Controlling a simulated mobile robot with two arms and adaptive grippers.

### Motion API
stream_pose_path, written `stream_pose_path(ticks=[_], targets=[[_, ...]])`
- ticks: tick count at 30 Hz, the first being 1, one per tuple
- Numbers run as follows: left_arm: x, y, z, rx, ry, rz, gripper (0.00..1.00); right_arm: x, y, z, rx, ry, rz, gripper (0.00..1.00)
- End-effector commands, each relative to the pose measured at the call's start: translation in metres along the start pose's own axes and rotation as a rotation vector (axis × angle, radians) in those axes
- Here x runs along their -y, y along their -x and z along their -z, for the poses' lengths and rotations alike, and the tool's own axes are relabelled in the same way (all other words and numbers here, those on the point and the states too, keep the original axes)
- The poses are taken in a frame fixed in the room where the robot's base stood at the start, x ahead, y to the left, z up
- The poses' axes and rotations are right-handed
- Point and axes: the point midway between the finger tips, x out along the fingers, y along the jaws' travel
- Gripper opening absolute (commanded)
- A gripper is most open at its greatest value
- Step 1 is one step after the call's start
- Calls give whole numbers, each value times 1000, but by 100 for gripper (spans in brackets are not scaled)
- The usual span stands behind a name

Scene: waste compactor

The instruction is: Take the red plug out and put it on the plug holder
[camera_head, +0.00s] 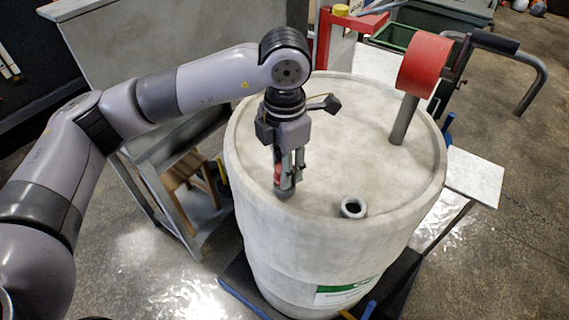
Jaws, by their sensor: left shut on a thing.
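A pale grey drum (320,150) stands upright in the middle. A dark-rimmed round opening (353,208) shows on its lid near the front edge. My left gripper (287,186) points down over the left front of the lid, to the left of the opening. It is shut on a small red piece (278,173), which looks like the red plug and is mostly hidden by the fingers. I cannot tell whether its lower end touches the lid. I cannot pick out the plug holder for certain. My right gripper is not in view.
A grey post with a large red cylinder (424,64) rises at the lid's right side. A red stand (335,45) is behind the drum. A grey cabinet (160,40) and a small wooden stool (190,175) are at left. A white shelf (473,177) is at right.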

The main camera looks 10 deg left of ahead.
Motion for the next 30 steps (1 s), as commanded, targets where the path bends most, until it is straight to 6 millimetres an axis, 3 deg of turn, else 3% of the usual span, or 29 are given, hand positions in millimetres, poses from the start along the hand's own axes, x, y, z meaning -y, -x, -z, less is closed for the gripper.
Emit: stream_pose_path(ticks=[30], targets=[[0,-22,0,0,0,0,0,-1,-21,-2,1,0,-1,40]])
